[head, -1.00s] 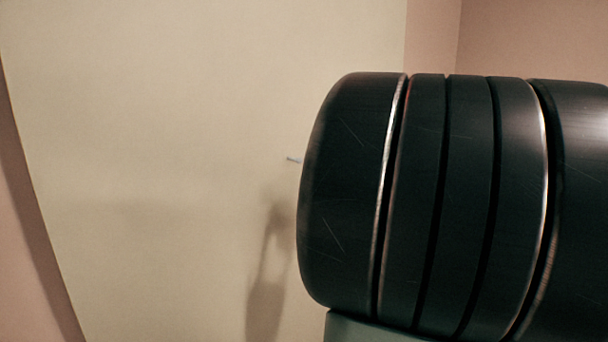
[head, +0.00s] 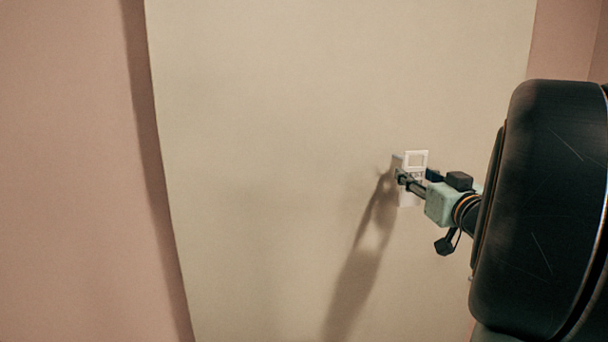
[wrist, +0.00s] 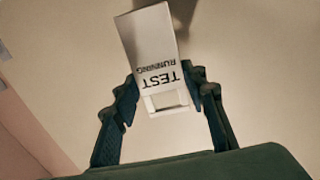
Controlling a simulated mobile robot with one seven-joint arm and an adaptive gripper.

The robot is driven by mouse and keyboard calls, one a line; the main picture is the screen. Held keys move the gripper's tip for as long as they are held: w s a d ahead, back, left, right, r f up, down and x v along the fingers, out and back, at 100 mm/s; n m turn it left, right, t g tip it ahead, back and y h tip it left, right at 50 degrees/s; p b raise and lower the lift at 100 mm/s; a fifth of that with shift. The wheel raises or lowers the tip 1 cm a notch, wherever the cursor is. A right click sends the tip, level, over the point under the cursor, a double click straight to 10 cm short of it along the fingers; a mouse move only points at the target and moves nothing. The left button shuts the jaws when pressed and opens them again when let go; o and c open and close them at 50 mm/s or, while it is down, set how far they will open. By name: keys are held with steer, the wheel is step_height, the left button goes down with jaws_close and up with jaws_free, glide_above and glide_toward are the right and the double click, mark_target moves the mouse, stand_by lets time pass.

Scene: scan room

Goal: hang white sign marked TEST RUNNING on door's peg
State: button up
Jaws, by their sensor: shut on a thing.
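The white sign (head: 409,199) is upright in front of the door in the head view, with a rectangular opening in its upper part. In the wrist view the sign (wrist: 148,42) shows TEST RUNNING upside down, with the opening nearest my palm. My gripper (head: 403,178) is shut on the sign; in the wrist view its two dark fingers (wrist: 163,92) grip the sides near the opening. The cream door (head: 270,130) stands behind. I cannot make out the peg clearly now; it is hidden or lost near the sign and shadow. Contact with the door cannot be told.
Pinkish wall (head: 65,170) lies left of the door, with a dark shadow along the door's left edge. My arm fills the right side of the head view. The door face left of the sign is bare except for the arm's shadow.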

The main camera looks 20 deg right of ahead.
steer(key=shift+w+a+f+b, duration=0.15)
steer(key=shift+w+b, duration=0.15)
steer(key=shift+w, duration=0.55)
steer(key=shift+w+f+b, duration=0.2)
steer(key=shift+w+b, duration=0.05)
steer(key=shift+w, duration=0.55)
steer(key=shift+w+a+f+b, duration=0.15)
steer(key=shift+w+b, duration=0.15)
steer(key=shift+w, duration=0.55)
steer(key=shift+d, duration=0.1)
steer(key=o, duration=1)
